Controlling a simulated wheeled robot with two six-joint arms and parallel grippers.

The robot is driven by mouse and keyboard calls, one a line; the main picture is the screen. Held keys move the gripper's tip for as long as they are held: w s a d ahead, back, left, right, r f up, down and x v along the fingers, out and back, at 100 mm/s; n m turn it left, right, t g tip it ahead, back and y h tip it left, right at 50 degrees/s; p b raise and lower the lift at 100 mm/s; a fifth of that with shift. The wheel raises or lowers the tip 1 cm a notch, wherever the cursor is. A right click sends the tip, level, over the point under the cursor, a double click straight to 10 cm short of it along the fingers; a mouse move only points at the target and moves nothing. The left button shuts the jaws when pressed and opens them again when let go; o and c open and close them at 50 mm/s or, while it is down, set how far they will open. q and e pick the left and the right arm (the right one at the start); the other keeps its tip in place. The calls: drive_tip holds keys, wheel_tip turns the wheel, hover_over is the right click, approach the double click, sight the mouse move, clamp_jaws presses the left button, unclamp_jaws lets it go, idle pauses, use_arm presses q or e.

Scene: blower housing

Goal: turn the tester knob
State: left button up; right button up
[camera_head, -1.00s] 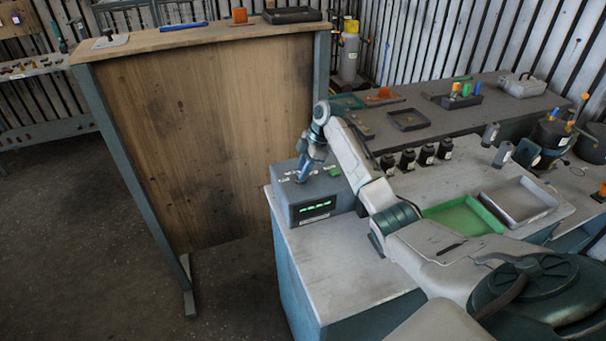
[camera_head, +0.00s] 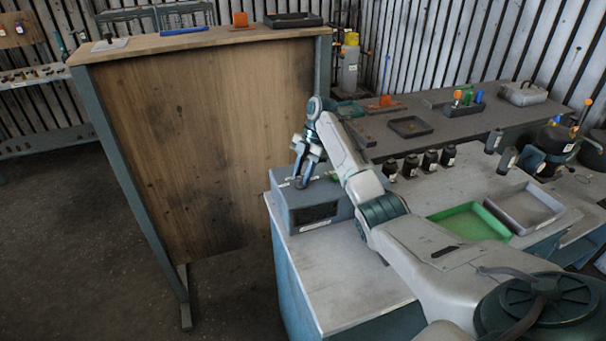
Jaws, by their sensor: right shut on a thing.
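My right arm reaches in from the lower right, over the bench. My left gripper is not in view.
A green tray (camera_head: 468,222) and a grey tray (camera_head: 525,207) lie on the bench (camera_head: 350,275) right of my arm. Several black bottles (camera_head: 430,160) stand behind it. A tall wooden panel (camera_head: 200,140) stands left of the tester. The bench front is clear.

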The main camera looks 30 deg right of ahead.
drive_tip(key=o, duration=1)
drive_tip(key=shift+c, duration=0.2)
drive_tip(key=p+v, duration=0.6)
drive_tip(key=v, duration=0.4)
drive_tip(key=shift+d+r, duration=0.2)
drive_tip(key=shift+r, duration=0.2)
drive_tip(key=shift+f, duration=0.1)
